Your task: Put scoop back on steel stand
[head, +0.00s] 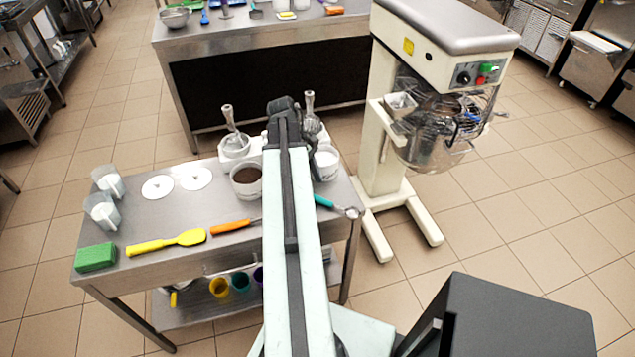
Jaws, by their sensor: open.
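A scoop with a teal handle (327,203) and a round metal head (352,213) lies at the right edge of the steel table (160,225), to the right of my arm. No separate steel stand can be made out clearly; my arm hides part of the tabletop. My gripper (284,104) is the dark end of my outstretched arm, over the table's far side. It is open, with nothing visible in it. It is well beyond the scoop in the picture and apart from it.
A yellow spatula (168,242), an orange-handled tool (230,226), a green block (96,257) and a tub of dark contents (246,182) are on the table. Two grey-handled devices (234,143) (310,120) flank my gripper. A large mixer (440,110) stands to the right; open floor (500,240) lies beside it.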

